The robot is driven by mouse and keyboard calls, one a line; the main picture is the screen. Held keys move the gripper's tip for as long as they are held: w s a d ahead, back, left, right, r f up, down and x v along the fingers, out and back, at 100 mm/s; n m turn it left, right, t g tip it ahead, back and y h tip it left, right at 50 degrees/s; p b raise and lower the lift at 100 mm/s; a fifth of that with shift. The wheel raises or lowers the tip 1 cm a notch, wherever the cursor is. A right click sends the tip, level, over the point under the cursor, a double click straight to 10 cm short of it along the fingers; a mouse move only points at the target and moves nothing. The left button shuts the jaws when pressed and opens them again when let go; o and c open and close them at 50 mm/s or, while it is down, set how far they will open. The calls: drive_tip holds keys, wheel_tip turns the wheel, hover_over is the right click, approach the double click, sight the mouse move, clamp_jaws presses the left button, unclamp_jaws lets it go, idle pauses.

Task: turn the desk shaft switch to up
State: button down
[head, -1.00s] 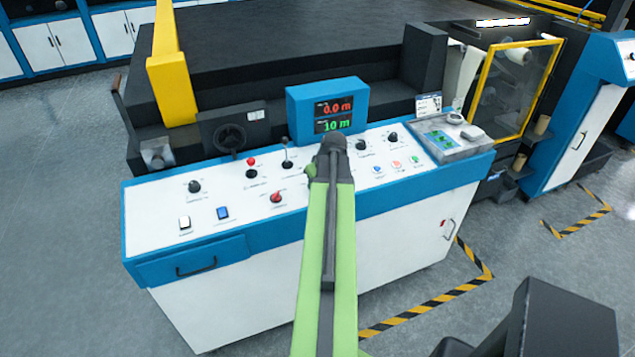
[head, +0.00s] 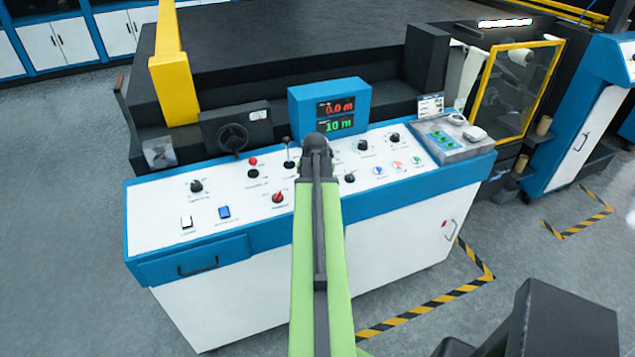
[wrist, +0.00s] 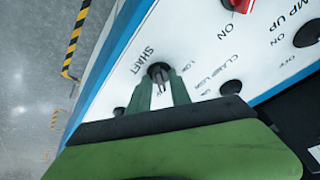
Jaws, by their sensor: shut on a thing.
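The desk shaft switch (wrist: 157,72) is a small black round knob beside the printed word SHAFT on the white panel, in the wrist view. My gripper (wrist: 160,88) has its two green fingers at this knob, one on each side, and is shut on it. The knob's lower part is partly covered by the fingers, and I cannot make out its pointer direction. In the head view my green arm reaches over the desk (head: 160,214) and hides my fingertips and the switch.
Close by in the wrist view are another black knob (wrist: 231,87), a red knob (wrist: 240,4) and a black knob by CLAMP UP (wrist: 307,32).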

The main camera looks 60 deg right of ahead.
drive_tip(key=shift+m, duration=0.6)
drive_tip(key=shift+s, duration=0.1)
drive_tip(key=c, duration=1.5)
unclamp_jaws()
drive_tip(key=shift+d+g, duration=0.1)
drive_tip(key=shift+g, duration=0.2)
drive_tip(key=shift+a+r+p, duration=0.25)
drive_tip(key=shift+r+p, duration=0.25)
drive_tip(key=shift+p, duration=0.05)
drive_tip(key=p+v, duration=1.5)
drive_tip(key=v, duration=0.1)
drive_tip(key=shift+s, duration=0.2)
